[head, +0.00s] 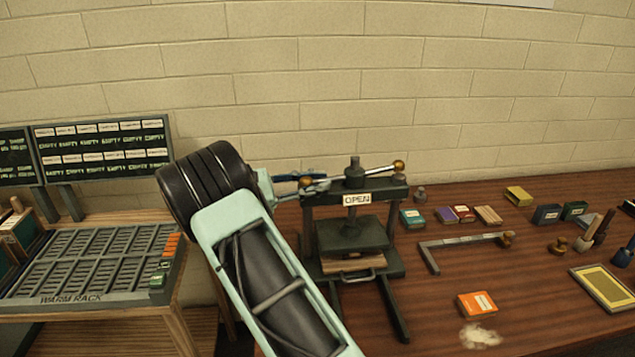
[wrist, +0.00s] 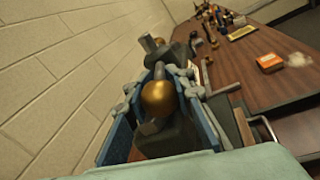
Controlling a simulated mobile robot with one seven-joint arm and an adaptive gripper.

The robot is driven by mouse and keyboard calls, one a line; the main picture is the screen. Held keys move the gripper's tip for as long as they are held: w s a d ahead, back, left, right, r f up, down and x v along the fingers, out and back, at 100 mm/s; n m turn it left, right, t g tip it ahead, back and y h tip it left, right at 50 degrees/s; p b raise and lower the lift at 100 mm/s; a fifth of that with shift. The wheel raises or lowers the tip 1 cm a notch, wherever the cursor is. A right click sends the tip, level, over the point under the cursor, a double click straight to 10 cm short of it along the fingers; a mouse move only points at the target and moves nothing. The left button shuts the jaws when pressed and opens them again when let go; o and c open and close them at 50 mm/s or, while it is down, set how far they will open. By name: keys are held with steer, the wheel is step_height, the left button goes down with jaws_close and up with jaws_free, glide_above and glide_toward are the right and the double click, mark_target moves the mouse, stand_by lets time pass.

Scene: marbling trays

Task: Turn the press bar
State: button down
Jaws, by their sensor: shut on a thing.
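The press (head: 352,235) stands on the brown table, a dark frame with an "OPEN" sign (head: 357,199) on its top beam. The press bar (head: 380,170) is a metal rod through the head of the upright screw, with a brass ball at each end. Its right end points right and slightly up. My gripper (head: 316,184) reaches in from the left and is shut on the press bar's left end. In the wrist view, the near brass ball (wrist: 158,98) sits between my blue-sided fingers (wrist: 158,80). The exact finger contact is partly hidden.
A warm rack (head: 90,262) stands at the left below a dark label board (head: 102,142). A brick wall is close behind.

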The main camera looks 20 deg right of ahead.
steer(key=c, duration=1.7)
jaws_free()
steer(key=shift+o, duration=0.2)
steer(key=shift+a, duration=0.1)
steer(key=a, duration=1.2)
steer(key=shift+w, duration=0.35)
